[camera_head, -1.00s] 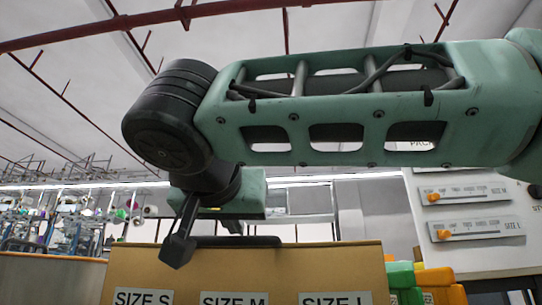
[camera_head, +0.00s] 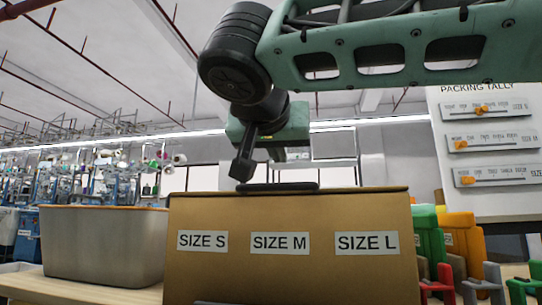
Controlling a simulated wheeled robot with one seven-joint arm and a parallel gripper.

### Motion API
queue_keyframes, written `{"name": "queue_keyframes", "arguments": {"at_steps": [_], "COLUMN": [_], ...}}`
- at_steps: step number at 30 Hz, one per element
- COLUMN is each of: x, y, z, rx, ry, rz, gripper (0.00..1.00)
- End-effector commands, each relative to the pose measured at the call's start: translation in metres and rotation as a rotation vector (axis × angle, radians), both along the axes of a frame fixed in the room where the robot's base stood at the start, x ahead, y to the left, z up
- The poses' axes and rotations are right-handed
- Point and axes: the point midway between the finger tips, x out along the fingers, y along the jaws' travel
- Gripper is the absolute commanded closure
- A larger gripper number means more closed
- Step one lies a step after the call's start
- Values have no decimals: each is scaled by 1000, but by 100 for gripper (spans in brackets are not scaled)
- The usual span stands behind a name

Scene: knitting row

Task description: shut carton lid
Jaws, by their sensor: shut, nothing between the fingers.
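The carton (camera_head: 290,272) is a tan box with labels SIZE S, SIZE M and SIZE L on its front face, in the lower middle of the head view. A thin darker edge, which looks like its lid (camera_head: 370,190), runs along its top; whether it lies fully flat cannot be told from this low angle. A dark bar (camera_head: 278,187) shows on top of the carton. My gripper (camera_head: 241,172) is shut and empty, just above the top edge, left of the middle. Whether it touches the lid is not clear. The carton's inside is hidden.
A grey bin (camera_head: 104,245) stands on the table (camera_head: 85,290) to the left. Green (camera_head: 428,240) and orange (camera_head: 463,240) chair-like items stand close on the right. A packing tally board (camera_head: 485,140) with sliders is behind them. Knitting machines fill the left background.

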Motion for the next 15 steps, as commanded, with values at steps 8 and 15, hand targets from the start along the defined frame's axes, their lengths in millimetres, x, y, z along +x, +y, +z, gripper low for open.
{"name": "queue_keyframes", "arguments": {"at_steps": [8, 15], "x": [-33, -64], "y": [11, 19], "z": [-16, -35], "rx": [-3, -4], "ry": [-1, -1], "rz": [9, 10], "gripper": [100, 100]}}
